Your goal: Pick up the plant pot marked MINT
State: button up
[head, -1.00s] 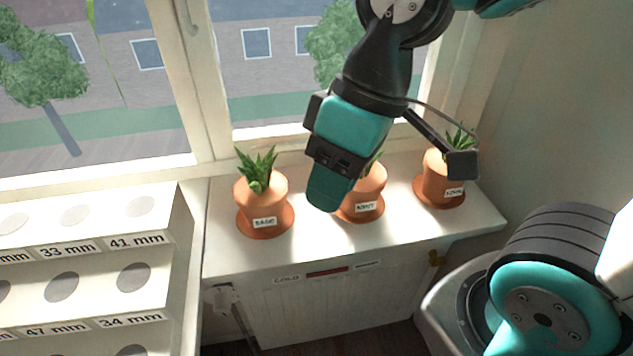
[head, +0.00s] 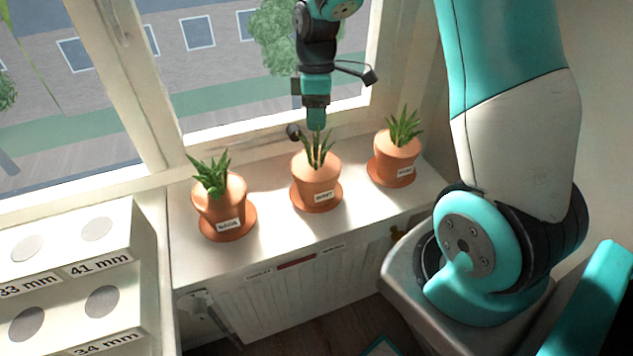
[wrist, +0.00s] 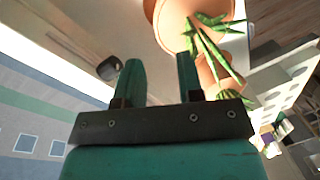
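The terracotta pot marked MINT (head: 318,188) stands upright on its saucer, the middle one of three on the white sill in the head view. It holds a spiky green plant. My gripper (head: 316,127) points down just above and behind its leaves. In the wrist view my gripper (wrist: 158,70) has its two fingers apart with nothing between them. A terracotta pot (wrist: 172,22), probably the MINT one, lies beyond the fingertips there, with leaves close to the right finger. Contact with the leaves cannot be told.
The window is close behind. A dark knob (head: 293,131) sits near my gripper. A white holed rack (head: 70,275) stands at left.

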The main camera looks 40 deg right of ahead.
aim_at(316, 151)
jog(key=f, duration=0.2)
jog(key=f+p, duration=0.1)
jog(key=f, duration=0.2)
jog(key=s+f, duration=0.1)
jog(key=f, duration=0.2)
jog(key=shift+a, duration=0.4)
grip_shut()
jog(key=shift+p, duration=0.3)
dwell(0.7)
